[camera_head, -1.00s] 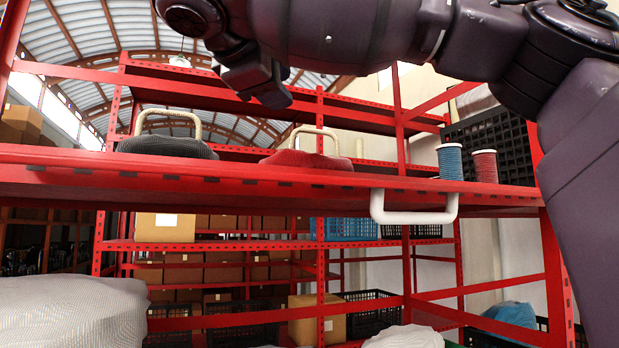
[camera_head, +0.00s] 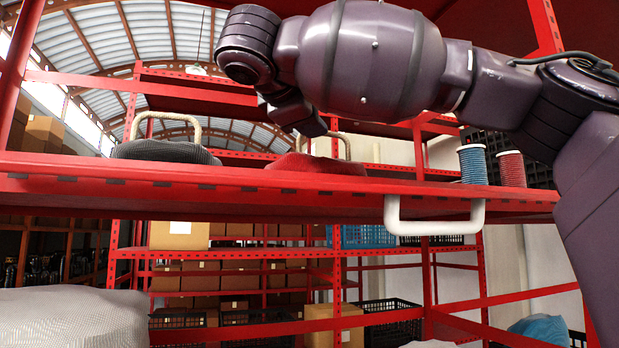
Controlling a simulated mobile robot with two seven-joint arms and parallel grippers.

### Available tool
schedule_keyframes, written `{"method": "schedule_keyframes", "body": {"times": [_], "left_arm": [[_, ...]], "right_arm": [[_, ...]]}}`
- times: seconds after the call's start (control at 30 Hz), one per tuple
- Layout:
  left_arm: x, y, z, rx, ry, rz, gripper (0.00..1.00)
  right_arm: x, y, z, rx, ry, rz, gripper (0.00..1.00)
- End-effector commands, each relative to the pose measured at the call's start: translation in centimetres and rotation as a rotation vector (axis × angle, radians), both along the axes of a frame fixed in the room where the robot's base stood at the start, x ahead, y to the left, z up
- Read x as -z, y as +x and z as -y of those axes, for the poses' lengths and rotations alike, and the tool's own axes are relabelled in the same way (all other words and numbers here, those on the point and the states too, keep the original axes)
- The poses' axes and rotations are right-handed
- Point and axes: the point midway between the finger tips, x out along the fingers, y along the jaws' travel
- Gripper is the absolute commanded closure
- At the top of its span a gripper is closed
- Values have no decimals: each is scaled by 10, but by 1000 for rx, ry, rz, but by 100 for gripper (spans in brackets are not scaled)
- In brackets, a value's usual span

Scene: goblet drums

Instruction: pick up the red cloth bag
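The red cloth bag (camera_head: 300,165) lies low and slumped on the red upper shelf. Its beige looped handle (camera_head: 335,135) stands up from it. My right arm reaches in from the right across the top of the view. Its dark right gripper (camera_head: 300,120) is just above and in front of the bag and overlaps part of the handle in the picture. I cannot make out a gap between its fingers, nor whether it touches the handle. My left gripper is not in view.
A dark grey bag (camera_head: 165,151) with a beige handle sits left on the same shelf (camera_head: 200,180). A blue spool (camera_head: 473,165) and a red spool (camera_head: 511,169) stand at its right. A white bar handle (camera_head: 435,228) hangs below the shelf edge. A large pale sack (camera_head: 70,315) is at lower left.

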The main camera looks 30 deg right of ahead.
Motion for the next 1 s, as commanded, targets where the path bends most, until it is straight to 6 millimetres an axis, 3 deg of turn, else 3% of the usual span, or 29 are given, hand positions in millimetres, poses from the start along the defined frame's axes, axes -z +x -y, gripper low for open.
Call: {"method": "schedule_keyframes", "body": {"times": [0.5,0.97,1.0], "left_arm": [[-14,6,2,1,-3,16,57],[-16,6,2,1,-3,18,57],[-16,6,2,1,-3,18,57]], "right_arm": [[10,15,42,-1,2,-1,60],[11,19,50,0,1,1,60],[11,19,50,0,1,1,65]]}}
